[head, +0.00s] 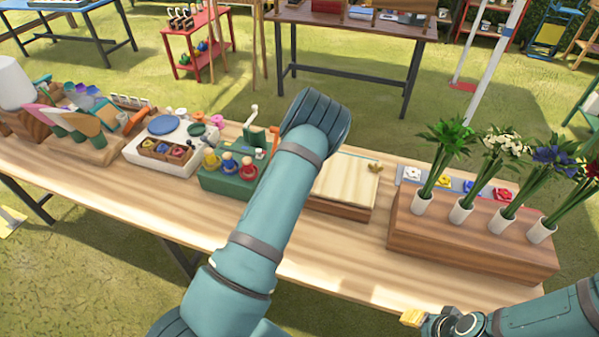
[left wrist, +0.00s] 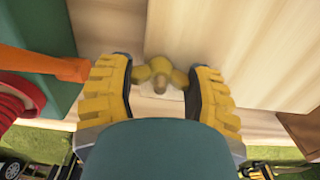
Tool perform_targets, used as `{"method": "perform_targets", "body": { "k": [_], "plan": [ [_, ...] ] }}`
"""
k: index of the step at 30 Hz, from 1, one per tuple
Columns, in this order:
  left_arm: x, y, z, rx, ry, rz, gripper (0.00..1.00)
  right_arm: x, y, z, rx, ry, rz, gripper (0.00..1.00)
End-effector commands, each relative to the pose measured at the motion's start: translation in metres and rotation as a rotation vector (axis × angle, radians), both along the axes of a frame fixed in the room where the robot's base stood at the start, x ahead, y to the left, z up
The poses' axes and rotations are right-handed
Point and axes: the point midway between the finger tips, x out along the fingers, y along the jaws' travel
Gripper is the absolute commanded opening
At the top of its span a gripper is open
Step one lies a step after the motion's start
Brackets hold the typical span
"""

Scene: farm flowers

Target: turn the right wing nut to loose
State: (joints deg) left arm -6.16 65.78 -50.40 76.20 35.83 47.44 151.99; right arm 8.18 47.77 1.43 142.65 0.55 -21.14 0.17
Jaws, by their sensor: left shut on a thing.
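A flat wooden press (head: 345,182) lies on the table, right of the green box. One brass wing nut (head: 375,167) shows at its right edge in the head view. In the left wrist view another brass wing nut (left wrist: 158,72) sits at the press's left side, beside the green box. My left gripper (left wrist: 162,80) has its yellow fingers on either side of this nut, shut on it. My forearm hides this gripper and nut in the head view. My right gripper (head: 413,318) is low at the right, apart from the table things, and its opening is unclear.
A green box (head: 225,182) with coloured knobs stands left of the press, and an orange handle (left wrist: 45,64) reaches close to my left finger. A wooden stand (head: 470,240) with flower vases is at the right. The table's front strip is clear.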

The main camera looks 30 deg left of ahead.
Motion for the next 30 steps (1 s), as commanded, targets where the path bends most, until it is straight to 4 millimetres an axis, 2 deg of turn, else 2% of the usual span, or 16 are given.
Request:
{"method": "perform_targets", "body": {
  "k": [13, 14, 16, 26, 30],
  "plan": [
    [-0.001, -0.001, -0.002, -0.002, 0.004, 0.012, 0.19, 0.0, 0.0, 0.0, 0.0, 0.0, 0.0, 0.47],
    [-0.001, -0.001, -0.002, -0.002, 0.004, 0.012, 0.64, 0.0, 0.0, 0.0, 0.0, 0.0, 0.0, 0.47],
    [-0.001, -0.001, -0.001, -0.002, 0.003, 0.011, 0.88, 0.0, 0.0, 0.0, 0.0, 0.0, 0.0, 0.47],
    [0.0, 0.0, 0.001, 0.0, 0.001, 0.01, 0.89, 0.0, 0.0, 0.0, 0.0, 0.0, 0.0, 0.47],
    [0.0, 0.0, 0.011, 0.0, -0.001, 0.01, 0.89, 0.0, 0.0, 0.0, 0.0, 0.0, 0.0, 0.47]
  ]
}}
